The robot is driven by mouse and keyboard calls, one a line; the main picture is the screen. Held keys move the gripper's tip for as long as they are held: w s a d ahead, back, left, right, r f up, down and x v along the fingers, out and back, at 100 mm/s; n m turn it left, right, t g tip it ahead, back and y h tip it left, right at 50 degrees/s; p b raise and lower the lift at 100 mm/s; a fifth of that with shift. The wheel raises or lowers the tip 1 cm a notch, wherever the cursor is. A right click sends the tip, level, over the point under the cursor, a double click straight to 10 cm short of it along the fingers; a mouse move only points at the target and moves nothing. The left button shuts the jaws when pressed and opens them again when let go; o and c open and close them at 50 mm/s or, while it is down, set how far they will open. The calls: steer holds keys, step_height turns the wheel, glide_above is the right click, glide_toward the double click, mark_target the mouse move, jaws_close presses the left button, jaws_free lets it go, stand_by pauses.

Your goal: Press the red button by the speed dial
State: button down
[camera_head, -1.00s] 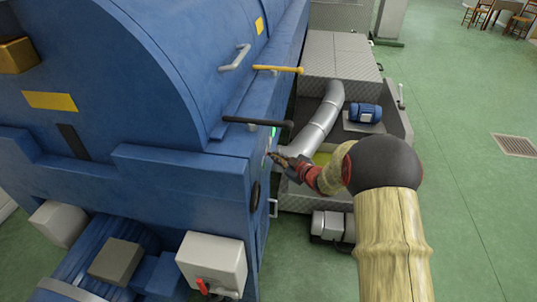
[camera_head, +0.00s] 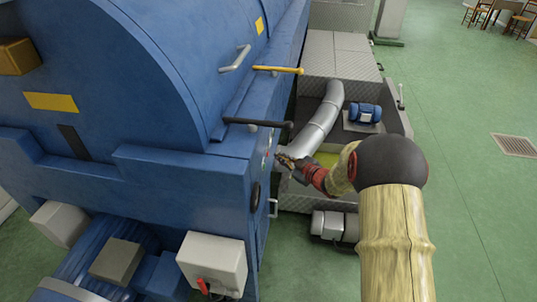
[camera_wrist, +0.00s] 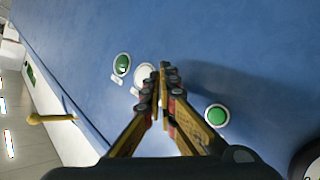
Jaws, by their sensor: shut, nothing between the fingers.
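My gripper (camera_head: 281,158) is shut and empty, in front of the side panel of the blue machine (camera_head: 190,175). It looks a little apart from the panel. In the wrist view, my closed fingers (camera_wrist: 159,72) point at the blue panel face. A pale round fitting (camera_wrist: 143,76) sits partly hidden behind the left finger; the colour of its middle cannot be told. No red button shows clearly. A black round part (camera_wrist: 307,162), cut off at the lower right edge, may be the dial; I cannot tell.
A green button (camera_wrist: 122,64) in a white ring sits left of the fingers, and another green button (camera_wrist: 216,115) to the right. A black bar (camera_head: 257,122) and a yellow-handled lever (camera_head: 278,69) stick out above. A silver pipe (camera_head: 318,120) stands behind. Green floor (camera_head: 475,215) is free at right.

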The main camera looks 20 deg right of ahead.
steer(key=s+d, duration=0.1)
steer(key=s+d+p, duration=0.1)
steer(key=d, duration=0.1)
steer(key=shift+s+d, duration=0.2)
steer(key=shift+d, duration=0.1)
stand_by(0.7)
